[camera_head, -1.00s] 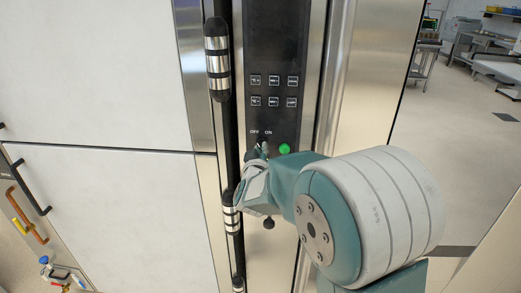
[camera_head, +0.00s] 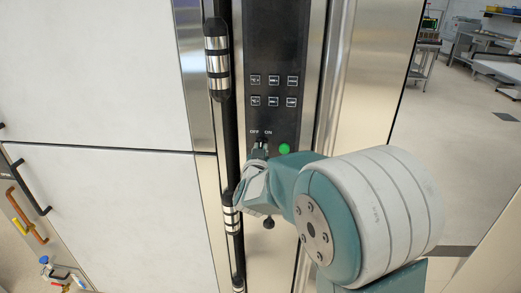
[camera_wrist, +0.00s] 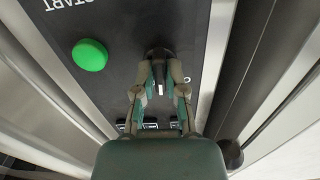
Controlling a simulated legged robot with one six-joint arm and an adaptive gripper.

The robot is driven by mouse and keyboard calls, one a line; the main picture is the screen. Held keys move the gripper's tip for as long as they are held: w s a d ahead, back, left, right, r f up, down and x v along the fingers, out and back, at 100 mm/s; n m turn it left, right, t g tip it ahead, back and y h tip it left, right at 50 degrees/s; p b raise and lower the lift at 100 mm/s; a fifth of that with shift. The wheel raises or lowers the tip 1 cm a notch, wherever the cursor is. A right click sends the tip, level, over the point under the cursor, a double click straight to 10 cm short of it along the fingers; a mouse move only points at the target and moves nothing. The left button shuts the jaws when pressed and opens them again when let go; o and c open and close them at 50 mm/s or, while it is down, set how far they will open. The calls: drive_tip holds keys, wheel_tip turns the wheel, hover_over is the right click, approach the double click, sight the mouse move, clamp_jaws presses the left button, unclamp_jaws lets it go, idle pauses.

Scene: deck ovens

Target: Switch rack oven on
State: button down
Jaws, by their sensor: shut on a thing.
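The rack oven's black control panel (camera_head: 275,55) stands upright in the middle of the head view. Its rotary switch (camera_wrist: 157,53) is a dark round knob with a pale mark, below the OFF and ON labels. My gripper (camera_wrist: 159,80) has one finger on each side of the knob's grip and is shut on it. In the head view my gripper (camera_head: 261,150) meets the panel just below the labels and hides most of the knob. A green button (camera_head: 284,149) is right beside it; in the wrist view the button (camera_wrist: 90,55) is at left. The exact knob angle is hard to tell.
A vertical door handle (camera_head: 217,60) with metal bands runs just left of the panel. Several small square buttons (camera_head: 273,90) lie above the switch. White door panels (camera_head: 95,75) fill the left. Open floor (camera_head: 470,120) shows at the far right.

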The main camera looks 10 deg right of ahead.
drive_tip(key=m, duration=0.5)
drive_tip(key=shift+a+f, duration=0.1)
drive_tip(key=shift+f, duration=0.05)
drive_tip(key=shift+m, duration=0.3)
idle(0.3)
drive_tip(key=c, duration=0.7)
unclamp_jaws()
drive_tip(key=shift+s+a, duration=0.2)
drive_tip(key=shift+s, duration=0.15)
drive_tip(key=v, duration=1.1)
